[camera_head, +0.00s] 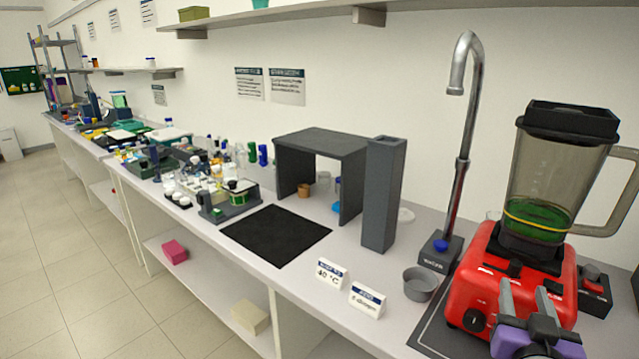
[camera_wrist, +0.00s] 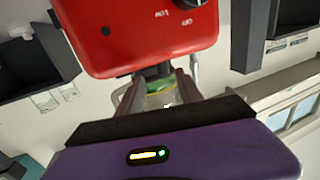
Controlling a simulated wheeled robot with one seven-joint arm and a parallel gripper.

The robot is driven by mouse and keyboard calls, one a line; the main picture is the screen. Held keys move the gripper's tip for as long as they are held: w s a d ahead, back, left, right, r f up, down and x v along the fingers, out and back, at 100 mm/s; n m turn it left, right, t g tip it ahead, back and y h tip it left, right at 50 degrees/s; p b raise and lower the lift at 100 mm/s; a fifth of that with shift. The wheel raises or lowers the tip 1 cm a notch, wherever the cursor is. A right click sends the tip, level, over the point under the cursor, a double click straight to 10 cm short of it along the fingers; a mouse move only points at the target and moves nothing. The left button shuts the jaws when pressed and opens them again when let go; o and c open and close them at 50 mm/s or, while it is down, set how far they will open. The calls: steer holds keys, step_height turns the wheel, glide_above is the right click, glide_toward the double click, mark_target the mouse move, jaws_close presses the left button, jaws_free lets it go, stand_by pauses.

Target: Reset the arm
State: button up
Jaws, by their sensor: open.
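My gripper (camera_head: 526,293) is at the bottom right of the head view, in front of the red blender base (camera_head: 492,278). Its grey fingers are apart, with nothing visible held between them. In the wrist view, my gripper (camera_wrist: 158,82) also shows its fingers spread, below the red base (camera_wrist: 140,35), which appears upside down. The blender jar (camera_head: 548,180) stands upright on the base with green content low inside. I cannot tell whether the fingertips touch the base.
A tall metal tap (camera_head: 462,160), a small grey bowl (camera_head: 419,284) and two label cards (camera_head: 366,299) stand left of the blender. A dark grey column (camera_head: 383,195) and an open-fronted box (camera_head: 320,142) stand farther back. The black mat (camera_head: 276,235) is bare.

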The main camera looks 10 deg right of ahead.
steer(key=s+a+f+n+t+y, duration=0.2)
steer(key=s+a+y, duration=0.15)
steer(key=a, duration=0.35)
steer(key=s+a+f+n+t+y, duration=0.2)
steer(key=s+a+n, duration=0.1)
steer(key=s+a, duration=0.3)
steer(key=s+a+f+g+y, duration=0.1)
steer(key=s+a+f, duration=0.2)
steer(key=s, duration=0.4)
steer(key=s+a+f+n+g+y, duration=0.1)
steer(key=s+a+f+y, duration=0.1)
steer(key=s+a, duration=0.2)
steer(key=s+a+f+n+g+y, duration=0.1)
steer(key=s+a+f+y, duration=0.1)
steer(key=s, duration=0.8)
steer(key=shift+a+f+g, duration=0.3)
steer(key=shift+a+f, duration=0.5)
steer(key=shift+f, duration=0.05)
